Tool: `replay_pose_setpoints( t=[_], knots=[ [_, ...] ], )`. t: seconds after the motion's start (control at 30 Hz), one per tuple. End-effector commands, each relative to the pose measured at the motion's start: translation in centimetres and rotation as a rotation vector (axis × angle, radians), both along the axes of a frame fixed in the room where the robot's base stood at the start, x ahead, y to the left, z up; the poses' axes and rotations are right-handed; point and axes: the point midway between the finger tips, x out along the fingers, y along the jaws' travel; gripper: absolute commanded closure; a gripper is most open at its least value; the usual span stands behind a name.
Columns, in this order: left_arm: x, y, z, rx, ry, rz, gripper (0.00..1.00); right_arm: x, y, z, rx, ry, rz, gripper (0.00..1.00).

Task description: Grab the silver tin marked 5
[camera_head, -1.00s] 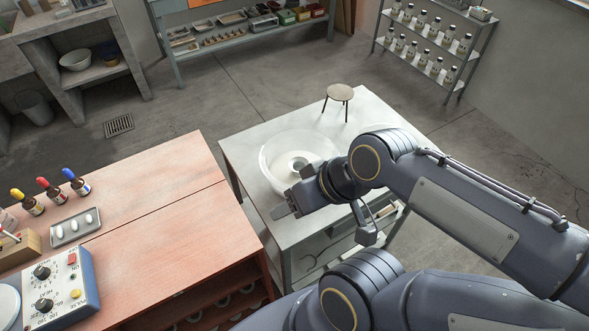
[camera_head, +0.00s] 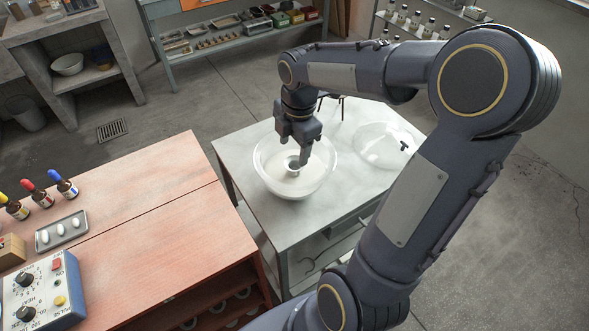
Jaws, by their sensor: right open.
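No tin with a readable 5 shows in the head view. A clear glass bowl (camera_head: 268,177) stands on the grey bench, with a small round pale ring-like thing (camera_head: 291,172) at its middle, partly hidden by my gripper. I cannot tell whether that is a tin. My right gripper (camera_head: 300,158) points down over the bowl, with its fingers low over its middle. It is open; I see nothing held between the fingers. My left gripper is not in view.
A clear glass lid (camera_head: 372,148) with a black knob lies on the grey bench (camera_head: 325,215), right of the bowl. A stool stands behind, mostly hidden. The reddish bench (camera_head: 150,225) at left holds dropper bottles, a small tray (camera_head: 62,232) and a blue control box (camera_head: 45,295).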

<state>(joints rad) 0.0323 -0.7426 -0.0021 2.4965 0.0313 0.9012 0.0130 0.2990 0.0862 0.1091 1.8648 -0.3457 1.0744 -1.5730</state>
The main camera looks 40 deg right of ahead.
Motion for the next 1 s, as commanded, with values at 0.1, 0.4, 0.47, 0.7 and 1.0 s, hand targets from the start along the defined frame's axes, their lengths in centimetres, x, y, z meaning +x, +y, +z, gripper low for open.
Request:
replay_pose_setpoints(
  t=[0.1, 0.4, 0.47, 0.7, 1.0],
  knots=[
    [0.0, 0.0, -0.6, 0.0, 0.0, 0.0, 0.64, 1.9, -1.5, -2.4, -0.031, 0.047, 0.203, 0.4],
    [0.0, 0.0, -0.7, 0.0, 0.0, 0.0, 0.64, 2.9, -2.5, -5.1, -0.047, 0.076, 0.341, 0.4],
    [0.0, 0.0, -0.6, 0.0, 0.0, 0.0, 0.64, 2.8, -2.4, -5.8, -0.047, 0.077, 0.34, 0.4],
    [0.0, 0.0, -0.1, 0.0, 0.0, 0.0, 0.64, 3.0, -2.6, -9.0, -0.044, 0.079, 0.337, 0.4],
    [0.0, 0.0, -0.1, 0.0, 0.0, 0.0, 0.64, 3.1, -2.6, -11.3, -0.046, 0.072, 0.336, 0.4]
  ],
)
